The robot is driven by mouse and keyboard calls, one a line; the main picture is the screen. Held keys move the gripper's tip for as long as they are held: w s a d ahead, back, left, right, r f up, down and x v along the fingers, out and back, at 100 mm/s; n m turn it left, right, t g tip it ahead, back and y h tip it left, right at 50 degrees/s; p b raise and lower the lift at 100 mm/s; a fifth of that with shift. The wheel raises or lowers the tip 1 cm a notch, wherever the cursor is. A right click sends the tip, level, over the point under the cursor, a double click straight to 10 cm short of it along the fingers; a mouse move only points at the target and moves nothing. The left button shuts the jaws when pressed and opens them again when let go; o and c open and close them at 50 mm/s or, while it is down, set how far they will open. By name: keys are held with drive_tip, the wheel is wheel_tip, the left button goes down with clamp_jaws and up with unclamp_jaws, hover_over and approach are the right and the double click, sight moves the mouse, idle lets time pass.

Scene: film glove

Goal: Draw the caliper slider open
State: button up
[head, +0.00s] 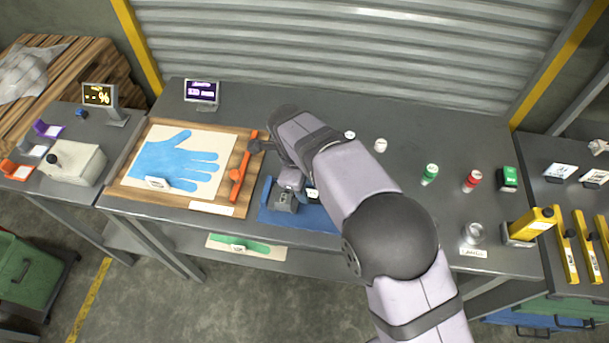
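The orange caliper (237,186) lies along the right side of the wooden board, beside a blue glove shape (178,160). An orange block sits partway along its bar, and a dark knob-like piece (258,146) lies across its upper part; I cannot tell which is the slider. My arm reaches in from the lower right and hides part of the bench. My gripper (285,205) seems to be the grey end below my wrist, over a blue mat right of the caliper and apart from it. Its fingers are too small to read.
The wooden board (132,190) carries a white sheet under the glove shape. A small display (202,93) stands behind it. Green (430,174) and red (472,181) canisters and a metal cup (474,233) stand to the right. The back middle of the bench is mostly clear.

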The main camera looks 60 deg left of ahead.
sight(309, 193)
drive_tip(key=shift+w+f+p, duration=0.15)
drive_tip(key=shift+f+p, duration=0.1)
drive_tip(key=shift+f, duration=0.5)
drive_tip(key=shift+w+f+p, duration=0.15)
drive_tip(key=shift+f+p, duration=0.1)
drive_tip(key=shift+f, duration=0.5)
drive_tip(key=shift+c, duration=0.7)
drive_tip(key=c, duration=0.6)
drive_tip(key=shift+w+d+f+b, duration=0.1)
drive_tip(key=shift+w+d+b, duration=0.15)
drive_tip(key=shift+w+d, duration=0.95)
drive_tip(key=shift+w+d+b, duration=0.25)
drive_tip(key=shift+w+d, duration=0.75)
drive_tip(key=shift+d, duration=0.3)
drive_tip(key=o, duration=1.1)
drive_tip(key=shift+a, duration=0.1)
drive_tip(key=shift+o, duration=0.2)
